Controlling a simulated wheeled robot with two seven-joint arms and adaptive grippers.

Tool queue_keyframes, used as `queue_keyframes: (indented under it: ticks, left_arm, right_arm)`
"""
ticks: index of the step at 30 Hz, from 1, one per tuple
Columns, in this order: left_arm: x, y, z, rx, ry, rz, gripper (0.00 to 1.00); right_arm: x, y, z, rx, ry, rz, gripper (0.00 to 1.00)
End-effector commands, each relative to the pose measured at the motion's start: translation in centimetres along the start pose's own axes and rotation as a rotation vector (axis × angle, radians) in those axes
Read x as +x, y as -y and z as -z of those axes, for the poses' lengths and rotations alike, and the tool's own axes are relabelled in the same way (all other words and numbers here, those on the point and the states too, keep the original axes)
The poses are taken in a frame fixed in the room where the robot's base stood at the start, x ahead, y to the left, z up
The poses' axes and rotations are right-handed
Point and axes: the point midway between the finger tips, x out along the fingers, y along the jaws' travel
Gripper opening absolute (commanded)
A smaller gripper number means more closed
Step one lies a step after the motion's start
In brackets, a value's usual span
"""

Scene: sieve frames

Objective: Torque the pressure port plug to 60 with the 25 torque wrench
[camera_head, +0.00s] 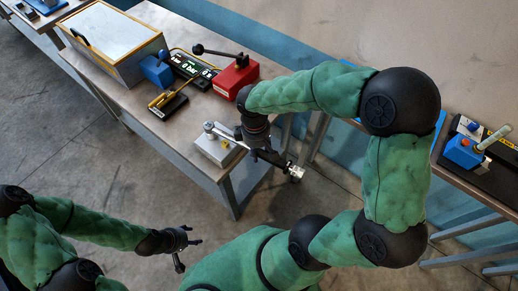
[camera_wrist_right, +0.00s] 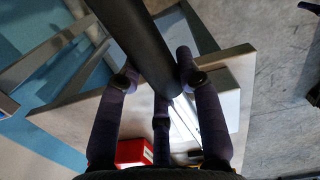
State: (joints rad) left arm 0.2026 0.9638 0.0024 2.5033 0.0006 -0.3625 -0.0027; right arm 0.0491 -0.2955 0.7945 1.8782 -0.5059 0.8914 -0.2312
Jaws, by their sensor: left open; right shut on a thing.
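My right gripper (camera_head: 262,147) is shut on the black handle of a torque wrench (camera_head: 293,171). The handle also shows between the fingers in the right wrist view (camera_wrist_right: 140,42), with a bright shaft below it. The wrench reaches left over a pale grey block (camera_head: 213,152) at the table's front corner. Its head end is over the block's top; I cannot tell whether it is seated on a plug. The plug itself is not clearly visible, and the wrench's size marking is not readable. My left gripper (camera_head: 188,242) is open and empty, over the floor in front of the table.
On the table (camera_head: 125,98) stand a metal case (camera_head: 112,40), a blue box (camera_head: 156,70), a dark display (camera_head: 190,68) and a red block (camera_head: 236,76) with a black lever. Another bench at right holds a blue device (camera_head: 463,152). Floor is free at front left.

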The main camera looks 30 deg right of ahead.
Motion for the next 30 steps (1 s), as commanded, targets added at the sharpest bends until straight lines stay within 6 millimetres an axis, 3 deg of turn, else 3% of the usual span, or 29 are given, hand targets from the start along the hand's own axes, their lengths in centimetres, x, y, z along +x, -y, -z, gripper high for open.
queue_keyframes:
  ticks: [30]
  left_arm:
    - [0.0, 0.0, 0.0, 0.0, 0.0, 0.0, 0.57]
  right_arm:
    - [-0.2, 1.5, 0.2, 0.089, -0.006, 0.006, 0.0]
